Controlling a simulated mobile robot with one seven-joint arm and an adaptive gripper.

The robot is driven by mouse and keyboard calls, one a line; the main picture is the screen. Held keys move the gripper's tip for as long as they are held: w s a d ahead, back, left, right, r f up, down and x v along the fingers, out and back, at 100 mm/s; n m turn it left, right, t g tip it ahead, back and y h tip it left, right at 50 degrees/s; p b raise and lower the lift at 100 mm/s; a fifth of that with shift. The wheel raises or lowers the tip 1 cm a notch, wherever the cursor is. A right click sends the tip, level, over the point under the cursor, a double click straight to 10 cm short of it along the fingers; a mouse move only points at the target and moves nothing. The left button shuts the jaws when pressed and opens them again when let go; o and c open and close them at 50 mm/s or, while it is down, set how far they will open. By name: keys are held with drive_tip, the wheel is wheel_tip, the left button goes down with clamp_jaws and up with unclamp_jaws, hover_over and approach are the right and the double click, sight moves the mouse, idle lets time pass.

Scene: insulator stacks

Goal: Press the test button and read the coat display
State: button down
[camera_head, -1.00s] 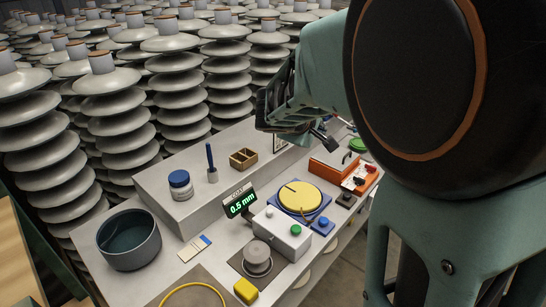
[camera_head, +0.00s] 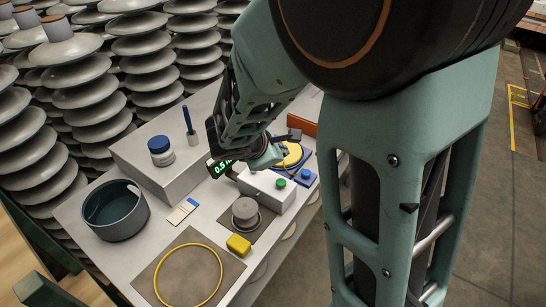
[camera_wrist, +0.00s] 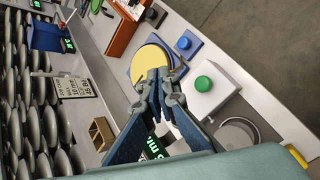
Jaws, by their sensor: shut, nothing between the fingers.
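The green button (camera_head: 281,183) sits on top of a white box (camera_head: 265,192) on the bench. It also shows in the wrist view (camera_wrist: 203,83), just right of my fingertips. The small black coat display (camera_head: 219,168) stands beside the box with green digits reading about 0.5; my arm covers part of it. In the wrist view, my fingers partly cover the display (camera_wrist: 153,149). My gripper (camera_wrist: 160,82) is shut and empty, apart from the button. In the head view, my gripper (camera_head: 270,159) is near the box's far side, partly hidden by its own links.
A yellow disc on a blue base with a blue button (camera_head: 306,174) is behind the box. A grey round pad (camera_head: 246,212) and a yellow block (camera_head: 238,245) are in front. Insulator stacks fill the back.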

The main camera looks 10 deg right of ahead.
drive_tip(key=b, duration=0.6)
hover_over(283, 179)
drive_tip(key=s+a, duration=0.1)
drive_tip(key=s, duration=0.1)
drive_tip(key=f, duration=0.7)
drive_tip(key=shift+w+f, duration=0.25)
drive_tip(key=shift+f, duration=0.1)
drive_tip(key=shift+f+b, duration=0.55)
drive_tip(key=shift+b, duration=0.25)
drive_tip(key=shift+f, duration=0.15)
drive_tip(key=shift+f+b, duration=0.3)
drive_tip(key=shift+b, duration=0.3)
drive_tip(key=shift+f+b, duration=0.7)
drive_tip(key=shift+b, duration=0.05)
drive_tip(key=shift+r, duration=0.1)
idle(0.4)
drive_tip(key=shift+r+p, duration=0.9)
drive_tip(key=shift+r, duration=0.15)
drive_tip(key=shift+r+p, duration=1.95)
drive_tip(key=shift+r, duration=0.55)
